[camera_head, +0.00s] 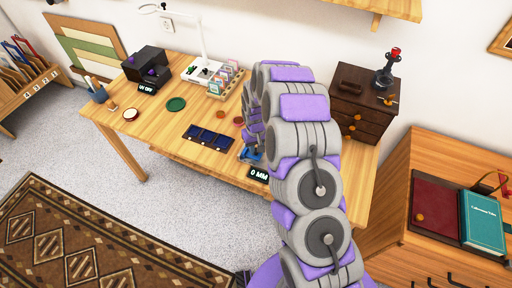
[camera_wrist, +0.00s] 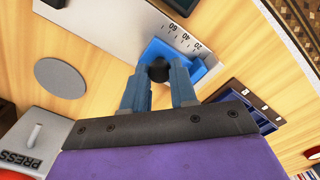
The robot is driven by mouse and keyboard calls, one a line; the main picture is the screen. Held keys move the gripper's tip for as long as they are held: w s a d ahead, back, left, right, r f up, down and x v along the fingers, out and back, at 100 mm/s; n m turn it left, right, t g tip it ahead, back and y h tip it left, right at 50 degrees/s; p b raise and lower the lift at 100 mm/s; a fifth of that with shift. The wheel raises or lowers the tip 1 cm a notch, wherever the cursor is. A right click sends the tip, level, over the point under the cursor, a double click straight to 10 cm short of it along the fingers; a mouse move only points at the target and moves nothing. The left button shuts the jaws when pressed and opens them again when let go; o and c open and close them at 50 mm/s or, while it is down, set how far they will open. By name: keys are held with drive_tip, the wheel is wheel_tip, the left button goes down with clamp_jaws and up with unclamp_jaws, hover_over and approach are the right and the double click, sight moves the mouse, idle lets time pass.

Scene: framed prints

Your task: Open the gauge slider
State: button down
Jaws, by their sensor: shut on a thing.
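The gauge shows in the wrist view as a pale metal scale plate (camera_wrist: 112,24) with the marks 20, 40 and 60. Its blue slider (camera_wrist: 196,66) sits by the low-number end of the scale. A black round knob (camera_wrist: 158,69) stands on the slider. My gripper (camera_wrist: 159,76) has its two blue-grey fingers closed around this knob. In the head view my arm hides most of the gauge; a bit of the blue slider (camera_head: 250,155) shows beside a black readout (camera_head: 258,174) that says 0 MM.
Dark blue trays (camera_head: 208,138) lie left of the gauge on the wooden table (camera_head: 150,121). A grey PRESS device (camera_wrist: 45,140) and a grey disc (camera_wrist: 60,78) are near in the wrist view. A dark drawer chest (camera_head: 360,105) stands right of my arm.

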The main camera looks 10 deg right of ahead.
drive_tip(key=s+d, duration=0.1)
drive_tip(key=d, duration=0.1)
drive_tip(key=s+d+p, duration=0.1)
drive_tip(key=d, duration=0.1)
drive_tip(key=s+d+p, duration=0.1)
drive_tip(key=s+d, duration=0.1)
drive_tip(key=shift+s+d, duration=0.1)
drive_tip(key=c, duration=0.9)
unclamp_jaws()
drive_tip(key=shift+r, duration=0.1)
wheel_tip(320, 180, up, 17)
drive_tip(key=p, duration=0.3)
drive_tip(key=shift+r, duration=0.15)
